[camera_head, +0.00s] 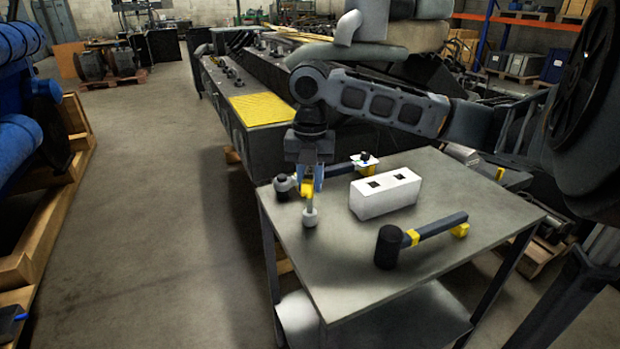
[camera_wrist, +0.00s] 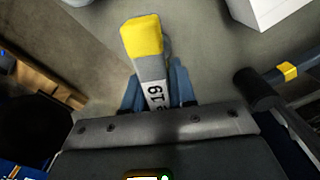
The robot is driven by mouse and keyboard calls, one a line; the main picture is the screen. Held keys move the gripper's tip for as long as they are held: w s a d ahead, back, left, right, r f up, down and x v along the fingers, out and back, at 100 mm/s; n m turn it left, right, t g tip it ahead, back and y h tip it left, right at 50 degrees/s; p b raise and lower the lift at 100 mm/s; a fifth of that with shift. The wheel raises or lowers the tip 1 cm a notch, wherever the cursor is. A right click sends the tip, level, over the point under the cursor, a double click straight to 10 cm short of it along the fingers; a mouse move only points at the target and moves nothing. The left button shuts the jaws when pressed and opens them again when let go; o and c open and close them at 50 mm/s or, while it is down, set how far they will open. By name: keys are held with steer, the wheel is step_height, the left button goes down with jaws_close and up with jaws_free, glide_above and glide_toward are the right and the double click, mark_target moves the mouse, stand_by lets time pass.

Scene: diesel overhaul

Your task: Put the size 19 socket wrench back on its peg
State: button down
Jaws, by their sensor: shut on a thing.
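The size 19 socket wrench (camera_wrist: 143,38) has a yellow part and a white label reading 19 in the wrist view. My gripper (camera_wrist: 157,92) is shut on it, with a finger on either side of the label. In the head view my gripper (camera_head: 309,180) is over the left part of the grey table, and the wrench (camera_head: 309,215) hangs down from it with its pale grey end lowest. I cannot tell whether that end touches the tabletop. I cannot make out a peg for certain in either view.
On the table (camera_head: 340,285) stands a white block (camera_head: 385,193) with two dark square holes. A black-headed mallet (camera_head: 389,246) lies in front of it. A second dark-headed tool (camera_head: 282,184) lies behind my gripper. The table's front left is clear. A yellow sheet (camera_head: 262,107) lies beyond.

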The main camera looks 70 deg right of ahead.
steer(key=shift+f, duration=0.2)
steer(key=c, duration=0.8)
jaws_free()
steer(key=shift+c, duration=0.2)
steer(key=shift+o, duration=0.3)
steer(key=o, duration=0.5)
steer(key=shift+r, duration=0.1)
steer(key=shift+r+p, duration=3.15)
steer(key=shift+r, duration=1.25)
